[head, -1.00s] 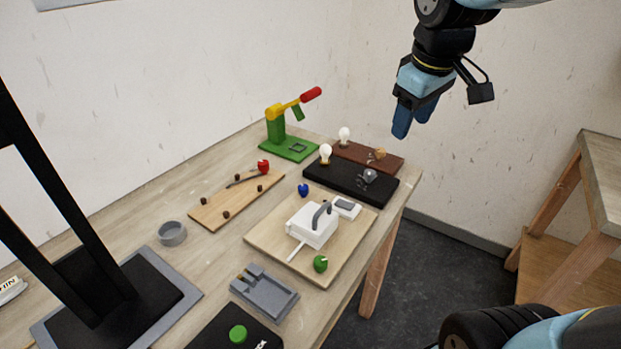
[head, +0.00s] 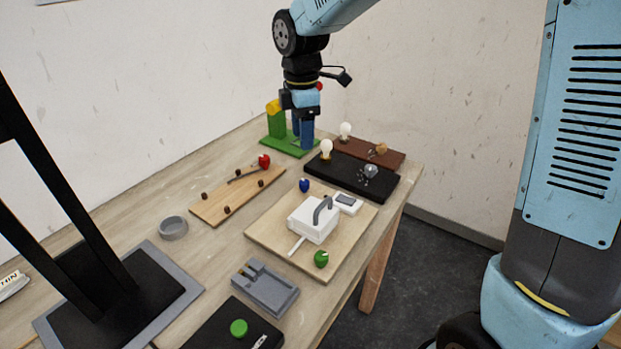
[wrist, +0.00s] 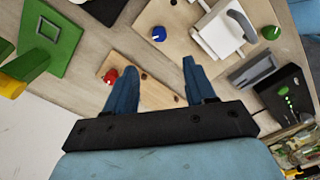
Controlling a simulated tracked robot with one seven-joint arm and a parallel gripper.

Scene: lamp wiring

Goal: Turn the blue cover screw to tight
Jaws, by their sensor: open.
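The blue cover screw (head: 304,185) is a small round blue knob at the far left corner of a pale wooden board (head: 270,232). It also shows in the wrist view (wrist: 159,33), with a light mark on it. A white cover box (head: 310,222) with a grey handle stands on the same board, to the right of the screw. My gripper (head: 302,143) is open and empty, pointing down above the table's far part, beyond the screw in the head view. In the wrist view its fingers (wrist: 160,66) lie apart, with the blue screw beyond the tips.
A green stand (head: 278,125) with a yellow and red lever is close behind my gripper. A board with a red knob (head: 264,161) lies to the left. A black board (head: 340,178) with a bulb is to the right. A green knob (head: 321,259) sits at the pale board's near corner.

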